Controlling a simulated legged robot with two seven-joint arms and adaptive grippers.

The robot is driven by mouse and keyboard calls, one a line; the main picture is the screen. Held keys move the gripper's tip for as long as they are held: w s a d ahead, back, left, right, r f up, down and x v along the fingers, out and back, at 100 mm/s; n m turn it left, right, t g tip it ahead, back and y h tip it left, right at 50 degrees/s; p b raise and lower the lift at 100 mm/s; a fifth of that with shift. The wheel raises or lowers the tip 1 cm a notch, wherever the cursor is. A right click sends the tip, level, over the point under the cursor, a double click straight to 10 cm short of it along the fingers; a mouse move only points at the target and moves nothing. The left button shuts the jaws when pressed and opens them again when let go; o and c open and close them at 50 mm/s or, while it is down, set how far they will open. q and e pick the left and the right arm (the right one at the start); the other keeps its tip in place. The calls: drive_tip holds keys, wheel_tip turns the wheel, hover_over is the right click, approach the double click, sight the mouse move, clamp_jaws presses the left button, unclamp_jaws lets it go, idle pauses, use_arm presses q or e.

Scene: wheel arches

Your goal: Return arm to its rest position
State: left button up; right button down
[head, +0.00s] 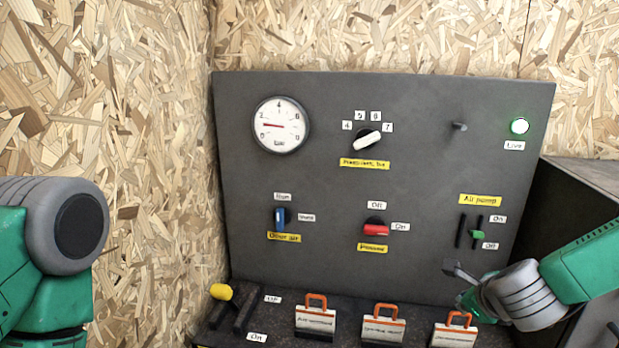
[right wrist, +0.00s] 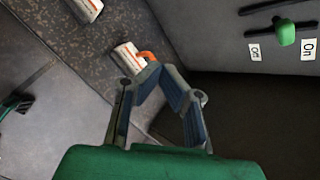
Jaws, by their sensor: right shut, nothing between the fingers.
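My right arm (head: 585,270) comes in from the right in the head view, in front of the panel's lower right corner. Its gripper (head: 455,270) is at the panel's lower edge, below the green air pump slider (head: 477,235). In the right wrist view the fingers of the right gripper (right wrist: 165,75) meet at their tips, shut and empty. They point toward a white tag with an orange shackle (right wrist: 130,58); I cannot tell how far apart they are. The green slider (right wrist: 284,32) is at the top right there. My left arm (head: 60,250) shows at the left edge; its gripper is out of view.
The grey panel (head: 340,230) carries a gauge (head: 280,125), a white-handled selector (head: 367,141), a blue valve (head: 280,217), a red knob (head: 376,230) and a lit green lamp (head: 519,126). A yellow-tipped lever (head: 221,291) and orange-shackled tags (head: 383,325) stand on the ledge below.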

drive_tip(key=s+a+f+n+g+y+b, duration=0.1)
drive_tip(key=s+a+f+n+g+b, duration=0.25)
drive_tip(key=s+f+n, duration=1.6)
use_arm(q)
wheel_tip(320, 180, down, 6)
drive_tip(key=d+b, duration=0.1)
drive_tip(key=b, duration=0.1)
drive_tip(key=shift+d, duration=0.2)
use_arm(e)
drive_tip(key=s+f+n+g, duration=0.2)
drive_tip(key=s+f+n, duration=0.2)
drive_tip(key=s, duration=0.3)
drive_tip(key=s+f+n+g, duration=0.2)
drive_tip(key=s+f+n, duration=0.2)
drive_tip(key=s+n, duration=0.2)
drive_tip(key=shift+s+d+f+g, duration=0.3)
drive_tip(key=shift+s+d+g, duration=0.05)
drive_tip(key=shift+s, duration=0.5)
use_arm(q)
drive_tip(key=shift+a, duration=0.1)
use_arm(e)
drive_tip(key=shift+a, duration=0.1)
use_arm(q)
drive_tip(key=shift+a+f, duration=0.1)
drive_tip(key=shift+a, duration=0.3)
use_arm(e)
drive_tip(key=shift+a+r, duration=0.15)
drive_tip(key=shift+a, duration=0.25)
